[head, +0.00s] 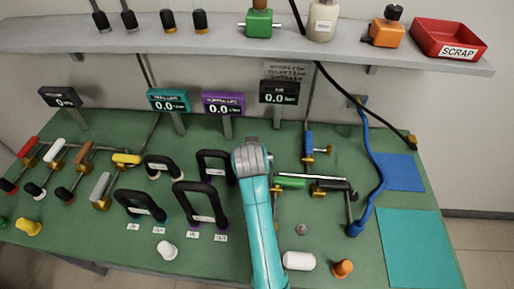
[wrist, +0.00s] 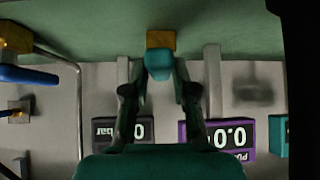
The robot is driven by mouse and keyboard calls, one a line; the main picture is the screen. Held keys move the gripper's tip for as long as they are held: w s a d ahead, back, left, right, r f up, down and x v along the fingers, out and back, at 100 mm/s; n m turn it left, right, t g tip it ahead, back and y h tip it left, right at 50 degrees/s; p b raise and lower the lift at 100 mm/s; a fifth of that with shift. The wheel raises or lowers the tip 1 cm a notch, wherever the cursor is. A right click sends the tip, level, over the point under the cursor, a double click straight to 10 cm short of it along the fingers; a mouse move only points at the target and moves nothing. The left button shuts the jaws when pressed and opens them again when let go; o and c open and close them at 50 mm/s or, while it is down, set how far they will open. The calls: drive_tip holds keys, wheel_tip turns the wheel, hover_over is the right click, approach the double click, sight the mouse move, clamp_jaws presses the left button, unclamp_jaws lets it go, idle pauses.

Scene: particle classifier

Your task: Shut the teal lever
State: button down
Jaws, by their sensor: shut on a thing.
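The teal lever (wrist: 159,65) shows in the wrist view as a teal end in front of a brass valve body (wrist: 161,40). My gripper (wrist: 160,76) has one finger on each side of the teal lever and is shut on it. In the head view my arm covers the lever and the gripper's fingers, so its angle on the pipe cannot be told there.
A blue lever (head: 309,144) on a brass valve stands right of my arm, with a green lever (head: 290,183) nearer. Black handles (head: 215,167) stand close on the left. A purple display (head: 223,104) and a black display (head: 279,92) stand behind. A blue hose (head: 372,160) runs at right.

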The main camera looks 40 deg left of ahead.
drive_tip(key=shift+s+a+m+h, duration=0.15)
drive_tip(key=shift+a+m+h, duration=0.15)
drive_tip(key=shift+m, duration=0.2)
drive_tip(key=shift+t, duration=0.3)
drive_tip(key=c, duration=0.9)
unclamp_jaws()
drive_tip(key=shift+s+r, duration=0.1)
drive_tip(key=v, duration=1.1)
drive_tip(key=shift+s+d+r, duration=0.1)
drive_tip(key=shift+s+r, duration=0.1)
drive_tip(key=shift+r, duration=0.1)
